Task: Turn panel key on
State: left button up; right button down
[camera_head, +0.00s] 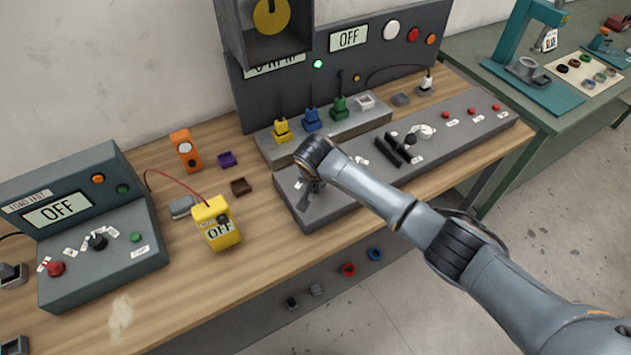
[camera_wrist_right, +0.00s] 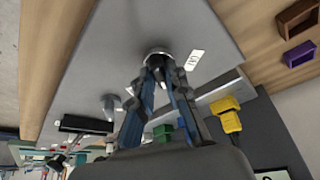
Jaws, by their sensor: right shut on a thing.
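The grey sloped control panel (camera_head: 375,178) lies along the front of the wooden bench. My right gripper (camera_head: 314,188) reaches down to its left end, and my wrist hides much of the contact in the head view. In the right wrist view the fingertips (camera_wrist_right: 158,62) are closed together on the panel key, at a round metal switch (camera_wrist_right: 157,52) on the panel face. A small white label (camera_wrist_right: 194,60) sits beside the switch. The fingers cover most of the key, so I cannot tell its turn angle. My left gripper is not in view.
A black lever assembly (camera_head: 398,147) stands mid-panel, with red buttons (camera_head: 471,111) further right. Behind are yellow (camera_head: 282,130), blue (camera_head: 312,120) and green (camera_head: 340,108) plugs. The upright cabinet display (camera_head: 348,38) reads OFF. A yellow meter (camera_head: 216,224) stands to the left.

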jog(key=c, duration=1.3)
grip_release()
jog(key=shift+r, duration=0.1)
jog(key=v, duration=1.1)
jog(key=shift+s+r, duration=0.25)
jog(key=shift+r, duration=0.1)
